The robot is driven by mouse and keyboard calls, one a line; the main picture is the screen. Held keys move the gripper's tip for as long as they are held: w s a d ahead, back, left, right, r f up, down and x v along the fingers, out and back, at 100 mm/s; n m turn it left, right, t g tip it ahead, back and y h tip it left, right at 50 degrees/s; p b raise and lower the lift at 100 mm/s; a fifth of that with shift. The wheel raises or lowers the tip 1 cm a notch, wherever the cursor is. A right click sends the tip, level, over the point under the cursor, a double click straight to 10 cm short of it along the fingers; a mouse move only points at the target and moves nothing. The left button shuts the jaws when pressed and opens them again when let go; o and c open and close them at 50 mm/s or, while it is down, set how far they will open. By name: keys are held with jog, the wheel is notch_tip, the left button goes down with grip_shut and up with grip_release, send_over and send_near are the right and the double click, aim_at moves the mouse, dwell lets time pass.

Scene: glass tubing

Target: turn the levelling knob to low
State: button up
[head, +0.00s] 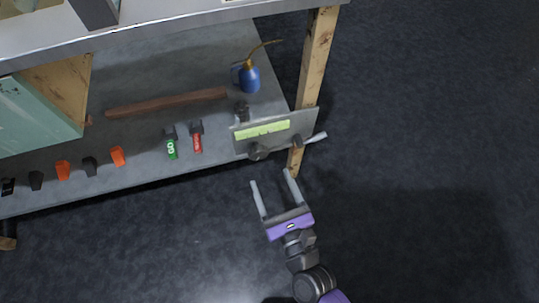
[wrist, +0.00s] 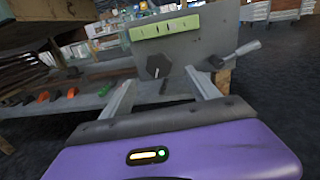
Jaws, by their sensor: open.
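A grey panel (head: 272,136) with a pale green label strip (head: 262,130) stands at the right end of the lower shelf, by a wooden leg. It also shows in the wrist view (wrist: 205,45). A dark hexagonal knob (wrist: 158,66) sits below the strip at left; it shows in the head view (head: 256,152) too. A lever with a light handle (head: 316,138) sticks out at the panel's right; it shows in the wrist view (wrist: 240,50). The label's lettering is too small to read. My gripper (head: 271,178) is open and empty in front of the panel, apart from the knob.
Green (head: 171,146) and red (head: 197,140) handled items and several orange and black ones lie on the shelf (head: 215,155). A blue oil can (head: 249,78) stands behind the panel near the wooden leg (head: 317,55). The dark floor at right is clear.

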aim_at(260, 156)
jog(key=b+x, duration=0.1)
jog(key=x, duration=0.6)
jog(key=shift+w+a, duration=0.2)
jog(key=shift+w, duration=0.1)
jog(key=c, duration=1.4)
jog(key=shift+o, duration=0.2)
jog(key=shift+r+n, duration=0.1)
jog(key=shift+n, duration=0.3)
